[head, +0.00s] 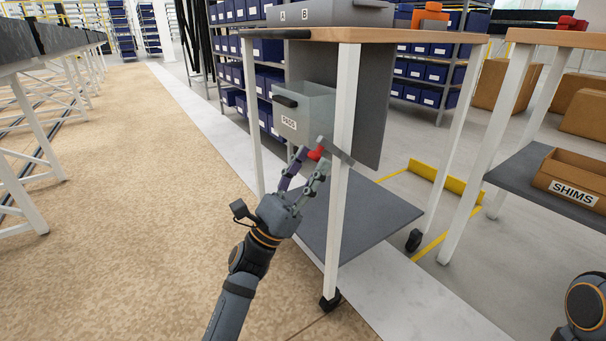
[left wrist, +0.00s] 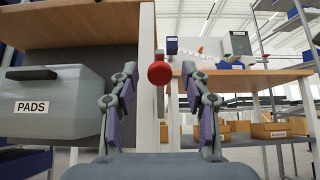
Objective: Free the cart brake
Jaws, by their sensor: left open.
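The cart (head: 390,34) has a wooden top, white legs, a grey lower shelf and black casters. A red knob (head: 316,153) on a grey lever sits at its near white leg; I take this for the brake. The knob also shows in the left wrist view (left wrist: 160,72), in the gap between the fingertips. My left gripper (head: 311,161) is open, with its fingers reaching up to either side of the knob. Whether a finger touches it I cannot tell. My right gripper is out of view; only part of my right arm shows at the lower right.
A grey drawer box labelled PADS (head: 312,108) hangs under the cart top, left of the knob. A second table (head: 553,38) with a SHIMS box (head: 572,186) stands at right. Yellow floor stops (head: 446,180) lie behind the cart. The tan floor at left is clear.

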